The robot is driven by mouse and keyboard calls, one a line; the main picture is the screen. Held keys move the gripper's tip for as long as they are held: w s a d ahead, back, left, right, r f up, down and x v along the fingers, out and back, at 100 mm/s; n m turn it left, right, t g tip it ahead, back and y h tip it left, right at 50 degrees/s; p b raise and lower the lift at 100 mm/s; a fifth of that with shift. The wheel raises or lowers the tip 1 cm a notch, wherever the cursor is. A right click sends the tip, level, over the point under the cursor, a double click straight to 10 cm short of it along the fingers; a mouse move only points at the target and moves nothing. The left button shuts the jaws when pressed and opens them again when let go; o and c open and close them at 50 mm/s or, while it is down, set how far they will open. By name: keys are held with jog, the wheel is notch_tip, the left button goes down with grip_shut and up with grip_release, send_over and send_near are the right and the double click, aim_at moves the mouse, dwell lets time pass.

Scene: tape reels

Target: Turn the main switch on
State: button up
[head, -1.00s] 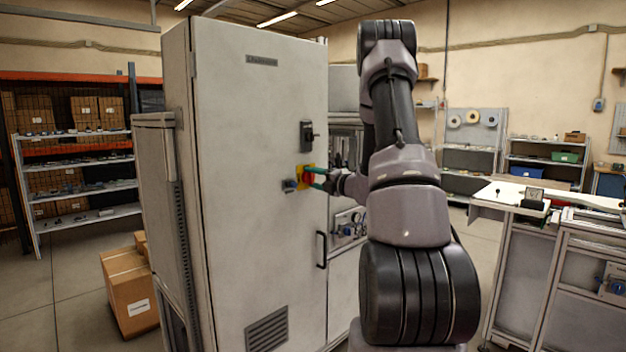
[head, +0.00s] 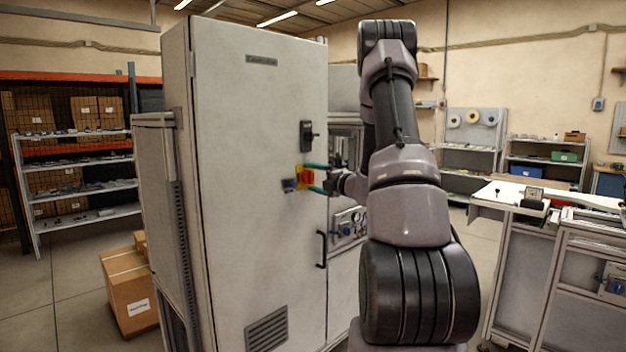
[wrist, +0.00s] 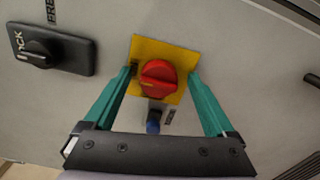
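The main switch is a red rotary knob (head: 307,175) on a yellow plate (head: 299,178) on the front of the tall grey cabinet (head: 255,120). In the wrist view the red knob (wrist: 158,77) sits between my fingers, its ridge lying roughly across the picture. My gripper (head: 317,178) is at the cabinet front with its two teal fingers spread, one above and one below the knob in the head view. In the wrist view my gripper (wrist: 162,76) is open, with a gap on each side of the knob. The knob's position marks cannot be read.
A black lock handle (head: 307,135) is above the switch. A small blue knob (wrist: 153,122) is close beside the yellow plate. A black door handle (head: 321,249) is lower on the cabinet. A workbench (head: 545,200) stands at the right; cardboard boxes (head: 129,290) lie at the left.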

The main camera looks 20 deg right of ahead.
jog(key=v, duration=1)
jog(key=shift+s, duration=0.4)
jog(key=shift+d, duration=0.1)
